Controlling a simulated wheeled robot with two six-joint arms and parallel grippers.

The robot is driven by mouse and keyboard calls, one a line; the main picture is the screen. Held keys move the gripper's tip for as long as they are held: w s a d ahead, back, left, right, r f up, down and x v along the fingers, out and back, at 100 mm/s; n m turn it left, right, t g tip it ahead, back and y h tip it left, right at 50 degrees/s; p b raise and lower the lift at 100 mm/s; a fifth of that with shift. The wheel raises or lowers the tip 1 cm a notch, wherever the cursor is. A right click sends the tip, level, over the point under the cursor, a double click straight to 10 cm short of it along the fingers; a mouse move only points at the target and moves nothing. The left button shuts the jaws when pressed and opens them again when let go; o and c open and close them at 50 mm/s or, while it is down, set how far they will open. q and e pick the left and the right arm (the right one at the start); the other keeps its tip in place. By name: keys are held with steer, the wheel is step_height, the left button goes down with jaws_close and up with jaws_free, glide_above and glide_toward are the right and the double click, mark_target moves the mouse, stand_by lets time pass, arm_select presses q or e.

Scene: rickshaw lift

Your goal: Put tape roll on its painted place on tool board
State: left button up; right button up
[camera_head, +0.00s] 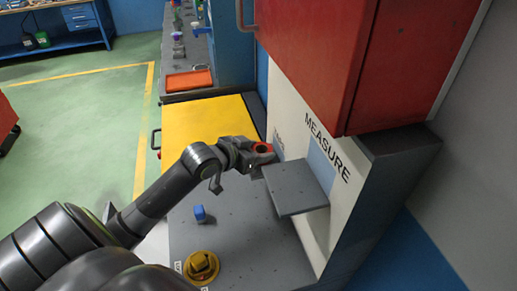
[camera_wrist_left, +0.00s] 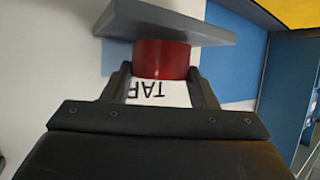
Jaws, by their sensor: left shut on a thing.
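The red tape roll (camera_head: 263,148) is held in my left gripper (camera_head: 256,157), close to the white tool board (camera_head: 309,232). In the left wrist view the roll (camera_wrist_left: 162,59) sits between the two fingers, beside a grey shelf plate (camera_wrist_left: 165,20); I cannot tell whether they touch. The same shelf (camera_head: 297,188) juts from the board just right of the gripper in the head view. Part of a label reading "TAP" (camera_wrist_left: 158,89) shows between the fingers. A blue painted patch (camera_head: 321,165) lies behind the shelf. My right gripper is not in view.
A red cabinet (camera_head: 312,62) overhangs the board, marked "MEASURE". Below my left arm, the grey bench top carries a blue item (camera_head: 199,214) and a yellow round item (camera_head: 201,267). A yellow surface (camera_head: 200,122) and a red tray (camera_head: 189,80) lie farther back.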

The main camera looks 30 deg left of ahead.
arm_select(q)
steer(key=shift+w+d+f, duration=0.1)
steer(key=shift+d, duration=0.05)
steer(key=shift+f, duration=0.1)
steer(key=o, duration=1)
steer(key=p+v, duration=0.1)
steer(key=v, duration=1.1)
